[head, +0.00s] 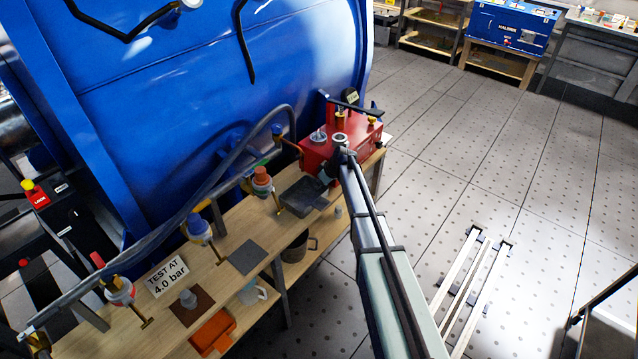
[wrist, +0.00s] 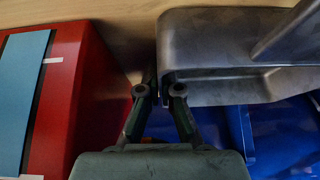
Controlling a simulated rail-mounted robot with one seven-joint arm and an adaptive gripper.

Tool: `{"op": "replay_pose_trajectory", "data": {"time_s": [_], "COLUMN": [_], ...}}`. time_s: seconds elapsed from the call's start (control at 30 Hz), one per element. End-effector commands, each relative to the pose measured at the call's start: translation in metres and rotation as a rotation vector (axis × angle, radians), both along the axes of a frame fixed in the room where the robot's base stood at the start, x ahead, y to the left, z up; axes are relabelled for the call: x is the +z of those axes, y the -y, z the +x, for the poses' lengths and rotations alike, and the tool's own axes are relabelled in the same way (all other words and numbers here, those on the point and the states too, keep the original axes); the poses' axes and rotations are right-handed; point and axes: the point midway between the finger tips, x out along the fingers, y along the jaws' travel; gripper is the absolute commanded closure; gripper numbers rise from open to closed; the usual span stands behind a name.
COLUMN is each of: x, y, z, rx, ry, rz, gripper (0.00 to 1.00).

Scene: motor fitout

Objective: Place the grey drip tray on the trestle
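The grey drip tray (head: 300,196) is a shallow metal pan over the far part of the wooden-topped trestle (head: 222,268), near the red pump unit. In the wrist view the tray (wrist: 215,50) fills the upper right. My gripper (head: 329,176) is at the tray's right end in the head view. In the wrist view its fingers (wrist: 159,85) come together at the tray's near left wall and appear closed on that edge. The right fingertip is hidden by the tray. I cannot tell whether the tray's underside touches the trestle top.
The red pump unit (head: 343,150) stands just beyond the tray. A dark grey mat (head: 247,257), a brown mat (head: 203,308) and a test sign (head: 168,276) lie along the trestle. Valves and a hose line the blue tank (head: 200,90). A pot (head: 295,250) is below.

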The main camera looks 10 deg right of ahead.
Motion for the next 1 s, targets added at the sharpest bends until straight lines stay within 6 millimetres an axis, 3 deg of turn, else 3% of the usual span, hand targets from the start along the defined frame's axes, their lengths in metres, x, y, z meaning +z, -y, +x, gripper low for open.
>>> {"op": "replay_pose_trajectory", "data": {"time_s": [0.37, 0.4, 0.43, 0.47, 0.77, 1.0], "x": [-0.004, -0.003, -0.003, -0.003, -0.002, 0.013], "y": [0.0, 0.0, 0.0, 0.0, 0.0, 0.005], "z": [0.0, 0.0, 0.0, 0.0, 0.0, -0.006], "rx": [0.0, 0.0, 0.0, 0.0, 0.0, -0.001], "ry": [0.001, 0.0, 0.0, 0.0, 0.0, 0.002], "rz": [0.001, 0.0, 0.0, 0.0, 0.0, -0.001], "gripper": [1.0, 0.83, 0.73, 0.69, 0.69, 0.69]}}
